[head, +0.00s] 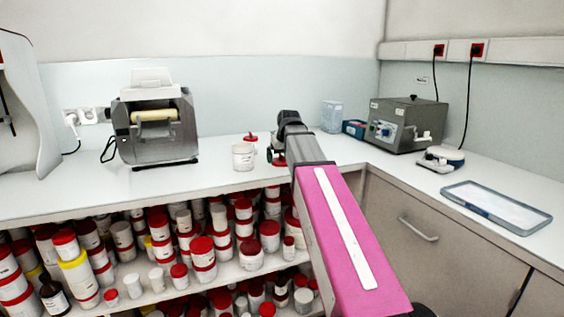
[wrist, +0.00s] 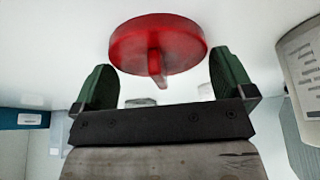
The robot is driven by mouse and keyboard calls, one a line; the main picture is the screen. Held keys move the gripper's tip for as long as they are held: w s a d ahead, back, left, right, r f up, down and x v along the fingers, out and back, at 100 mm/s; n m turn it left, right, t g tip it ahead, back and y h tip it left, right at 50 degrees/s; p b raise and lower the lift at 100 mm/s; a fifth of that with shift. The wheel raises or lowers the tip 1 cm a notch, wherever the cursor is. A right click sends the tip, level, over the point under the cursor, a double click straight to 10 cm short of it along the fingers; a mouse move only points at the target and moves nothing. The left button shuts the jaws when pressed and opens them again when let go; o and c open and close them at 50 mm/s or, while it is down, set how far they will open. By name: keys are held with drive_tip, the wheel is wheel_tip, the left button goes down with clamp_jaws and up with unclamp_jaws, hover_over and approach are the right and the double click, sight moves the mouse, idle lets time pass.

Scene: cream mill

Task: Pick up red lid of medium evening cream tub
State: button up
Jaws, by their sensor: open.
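In the wrist view, a round red lid (wrist: 185,35) with a narrow upright grip lies on the white counter. My gripper (wrist: 162,62) is open, with its dark green fingers on either side of the lid's grip and nothing clamped between them. In the head view, my gripper (head: 277,153) is low over the counter, and a red lid (head: 279,163) shows partly beneath it. An open-looking white tub (head: 243,158) stands just left of the gripper. A labelled tub (wrist: 302,55) is at the right edge of the wrist view. I cannot read the labels.
Another small red item (head: 250,137) lies behind the white tub. A roller mill (head: 155,128) stands at left, a grey heating box (head: 405,122) at right, and a tray (head: 497,206) at far right. Shelves (head: 225,273) below hold several red-lidded tubs. The counter's front left is clear.

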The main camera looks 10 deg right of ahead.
drive_tip(key=c, duration=0.6)
drive_tip(key=shift+o, duration=0.2)
drive_tip(key=shift+r, duration=0.1)
